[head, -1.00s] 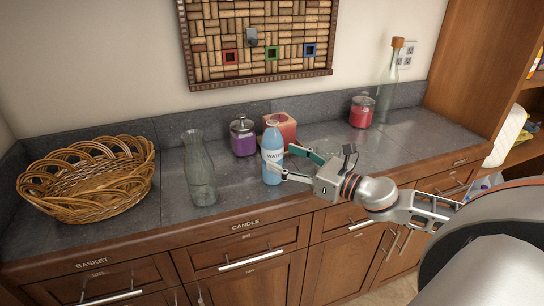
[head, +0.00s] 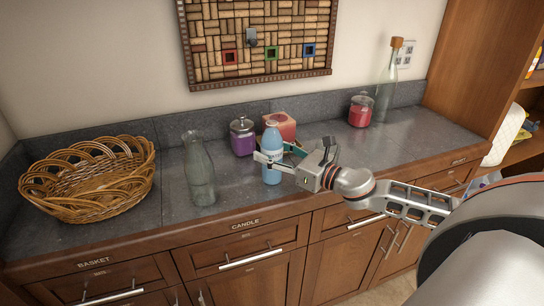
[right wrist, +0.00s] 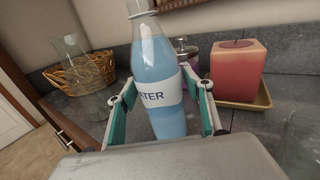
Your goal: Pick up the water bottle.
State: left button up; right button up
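The water bottle (head: 271,177) is light blue with a white label and stands upright on the grey counter, near its front edge. My right gripper (head: 274,153) reaches in from the right, with one finger crossing in front of the bottle and hiding part of its label. In the right wrist view the bottle (right wrist: 160,60) stands between the two open fingers, with a gap visible on each side. Its cap is cut off by the top of that view. My left gripper is not in view.
A clear glass vase (head: 199,172) stands left of the bottle, with a wicker basket (head: 90,190) farther left. Behind the bottle are a purple jar (head: 243,138) and a red candle (head: 280,126). A red jar (head: 360,111) and corked bottle (head: 386,90) stand back right.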

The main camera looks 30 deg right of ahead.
jog(key=c, duration=1)
jog(key=shift+r, duration=0.1)
